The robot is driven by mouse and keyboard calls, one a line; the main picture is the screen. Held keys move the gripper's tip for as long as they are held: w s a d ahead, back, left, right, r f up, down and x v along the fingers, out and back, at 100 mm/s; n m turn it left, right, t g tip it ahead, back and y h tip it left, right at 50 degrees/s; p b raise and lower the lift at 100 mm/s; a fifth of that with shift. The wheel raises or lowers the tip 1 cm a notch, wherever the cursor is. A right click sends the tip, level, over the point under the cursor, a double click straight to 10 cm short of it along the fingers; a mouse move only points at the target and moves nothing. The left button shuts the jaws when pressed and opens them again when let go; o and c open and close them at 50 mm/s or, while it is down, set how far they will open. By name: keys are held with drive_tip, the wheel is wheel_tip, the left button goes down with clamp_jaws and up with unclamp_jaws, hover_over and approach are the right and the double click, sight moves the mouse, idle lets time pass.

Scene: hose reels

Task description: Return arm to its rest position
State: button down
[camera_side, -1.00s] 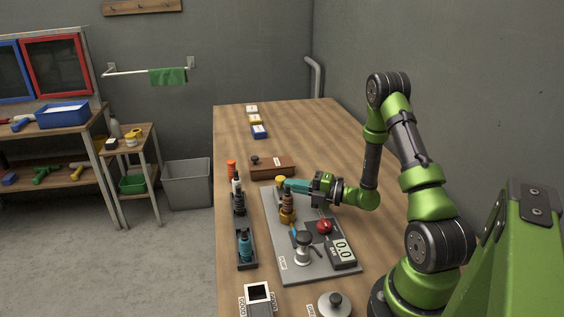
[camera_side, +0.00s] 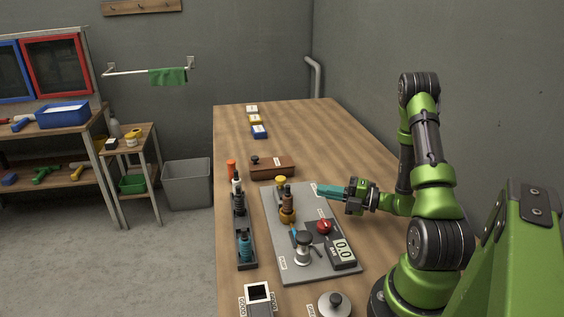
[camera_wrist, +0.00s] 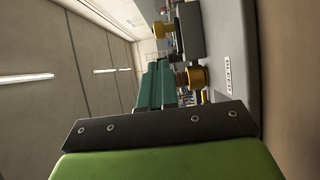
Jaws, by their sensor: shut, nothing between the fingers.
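My gripper (camera_side: 322,191) is shut and empty. In the side view its teal fingers point left, above the right edge of the grey plate (camera_side: 318,262), apart from the things on it. My green and black arm is folded at the right of the bench. On the plate stand a brown and gold fitting (camera_side: 287,207), a yellow-topped piece (camera_side: 281,181), a clear, dark-topped cylinder (camera_side: 303,248), a red knob (camera_side: 324,227) and a gauge reading 0.0 (camera_side: 342,252). In the wrist view the shut teal fingers (camera_wrist: 158,85) show beside a gold fitting (camera_wrist: 197,77).
A black rack (camera_side: 245,249) with dark and teal bottles stands left of the plate. A wooden block (camera_side: 274,168) lies behind it. The bench (camera_side: 311,136) is clear at the back right.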

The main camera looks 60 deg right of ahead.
drive_tip(key=shift+s, duration=0.3)
